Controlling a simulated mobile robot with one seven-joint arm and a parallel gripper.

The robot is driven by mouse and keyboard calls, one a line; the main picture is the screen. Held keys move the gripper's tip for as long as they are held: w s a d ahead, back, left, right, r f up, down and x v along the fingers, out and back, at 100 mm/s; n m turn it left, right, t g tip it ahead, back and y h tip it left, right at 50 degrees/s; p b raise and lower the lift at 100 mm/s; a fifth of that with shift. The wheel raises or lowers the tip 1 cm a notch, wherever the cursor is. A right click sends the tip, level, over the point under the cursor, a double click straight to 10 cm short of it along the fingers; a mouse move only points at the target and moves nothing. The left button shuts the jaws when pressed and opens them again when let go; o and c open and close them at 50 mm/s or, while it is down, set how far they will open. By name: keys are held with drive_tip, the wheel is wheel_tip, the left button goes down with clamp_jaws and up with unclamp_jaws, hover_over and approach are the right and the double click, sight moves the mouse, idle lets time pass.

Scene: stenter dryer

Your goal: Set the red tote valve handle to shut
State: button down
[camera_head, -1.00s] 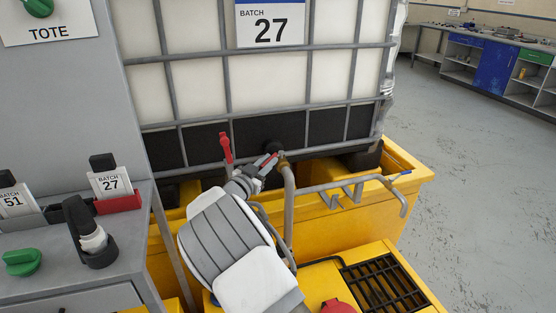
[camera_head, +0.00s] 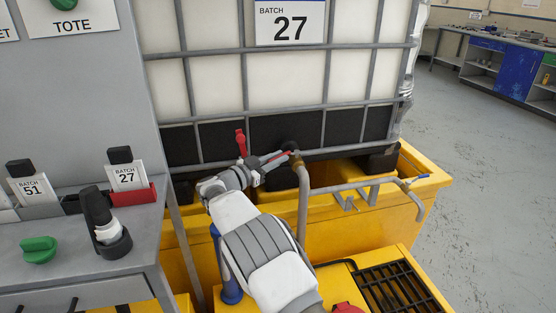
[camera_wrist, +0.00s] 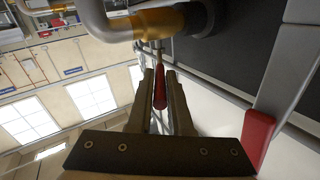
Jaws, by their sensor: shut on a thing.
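The red tote valve handle (camera_head: 285,154) is at the brass fitting at the top of the grey pipe, low on the front of the caged white tote (camera_head: 213,80). In the wrist view the red handle (camera_wrist: 160,90) lies lengthwise between the two fingers, below the brass fitting (camera_wrist: 160,22). My gripper (camera_head: 274,160) reaches it from the left and is shut on it. The fingers (camera_wrist: 160,98) cover its sides. In the head view the handle is small and partly hidden by the fingers.
A second red handle (camera_head: 241,143) stands upright just left of my gripper, close to my wrist. The grey pipe (camera_head: 303,205) drops right of my arm. A grey console (camera_head: 70,265) stands at left.

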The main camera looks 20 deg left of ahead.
idle(0.3)
drive_tip(key=c, duration=0.8)
unclamp_jaws()
drive_tip(key=shift+c, duration=0.2)
wheel_tip(320, 180, up, 5)
drive_tip(key=shift+f+p, duration=0.2)
drive_tip(key=shift+p, duration=0.4)
drive_tip(key=d+r+p, duration=0.1)
drive_tip(key=d+r, duration=0.2)
drive_tip(key=d, duration=0.3)
drive_tip(key=w+d+r, duration=0.1)
drive_tip(key=d+r, duration=0.2)
drive_tip(key=d, duration=0.2)
drive_tip(key=shift+d+r+p, duration=0.25)
drive_tip(key=shift+d+p, duration=0.1)
